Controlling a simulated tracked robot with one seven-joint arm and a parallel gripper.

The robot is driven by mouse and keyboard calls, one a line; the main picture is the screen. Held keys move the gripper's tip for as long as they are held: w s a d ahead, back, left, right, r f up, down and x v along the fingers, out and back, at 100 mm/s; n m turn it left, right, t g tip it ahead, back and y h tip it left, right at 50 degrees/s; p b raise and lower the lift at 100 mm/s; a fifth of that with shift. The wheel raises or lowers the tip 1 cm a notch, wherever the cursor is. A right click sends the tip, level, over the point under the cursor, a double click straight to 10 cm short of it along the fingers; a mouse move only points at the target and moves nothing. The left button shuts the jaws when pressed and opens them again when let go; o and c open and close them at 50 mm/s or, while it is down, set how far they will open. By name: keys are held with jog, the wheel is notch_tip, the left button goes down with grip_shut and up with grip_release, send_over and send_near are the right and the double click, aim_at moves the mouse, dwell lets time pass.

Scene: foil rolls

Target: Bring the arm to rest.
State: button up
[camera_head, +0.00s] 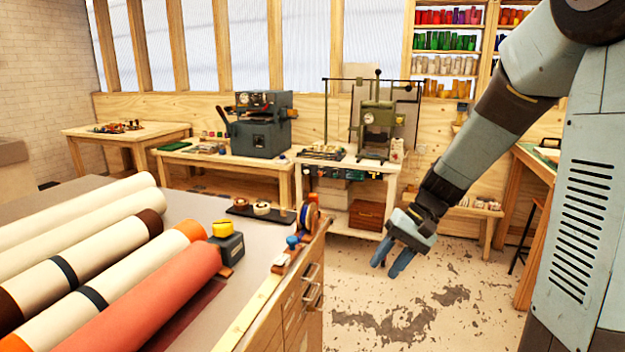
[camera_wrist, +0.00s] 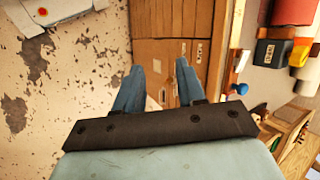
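My gripper (camera_head: 392,262) hangs over the floor to the right of the grey-topped cabinet in the head view, its blue fingers pointing down and to the left. In the wrist view my gripper (camera_wrist: 158,85) shows two blue fingers with a clear gap between them. Nothing is held in the gap. My arm comes down from the upper right, bent, and touches nothing that I can see.
Large rolls (camera_head: 150,285) lie on the cabinet top (camera_head: 225,300) at the left, with a black and yellow tape measure (camera_head: 227,243) near its edge. A bench with a green press (camera_head: 375,125) stands behind. Worn floor (camera_head: 440,310) lies clear below my gripper.

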jog(key=s+d+r+t+h, duration=0.3)
jog(key=s+r, duration=0.4)
jog(key=s+d+r+n+t+h, duration=0.1)
jog(key=s+d+r+t+h, duration=0.2)
jog(key=s+r, duration=0.4)
jog(key=shift+s+d+t, duration=0.4)
jog(key=shift+d+t, duration=0.2)
jog(key=shift+r, duration=0.1)
